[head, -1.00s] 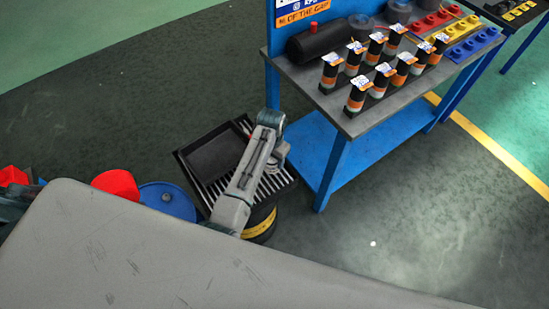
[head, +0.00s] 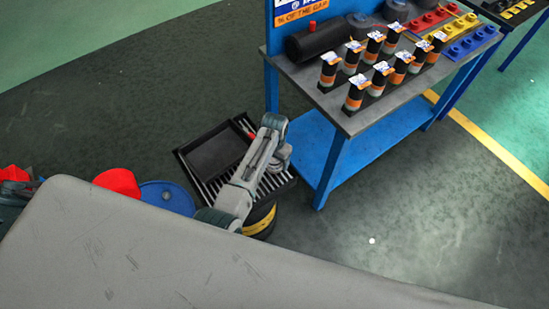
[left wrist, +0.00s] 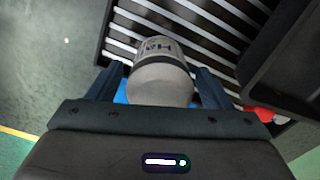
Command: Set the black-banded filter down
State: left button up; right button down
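A pale grey canister with dark markings around its far part (left wrist: 160,75) sits between the two fingers of my left gripper (left wrist: 160,88) in the left wrist view. The fingers press against its sides. In the head view my left gripper (head: 279,163) hangs over the right part of a slatted rack (head: 270,185), and my arm mostly hides the canister. I cannot tell whether the canister touches the slats. My right gripper is not in view.
A black tray (head: 215,152) lies on the rack's left part. A yellow-banded drum (head: 262,222) stands below the rack. A blue-legged bench (head: 345,124) at the right holds several black-and-orange cylinders (head: 357,92). A blue drum (head: 168,197) stands at the left.

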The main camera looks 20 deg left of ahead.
pick_arm(q)
notch_tip(320, 180, up, 12)
jog(key=shift+r+b, duration=0.15)
jog(key=shift+b, duration=0.25)
dwell(0.4)
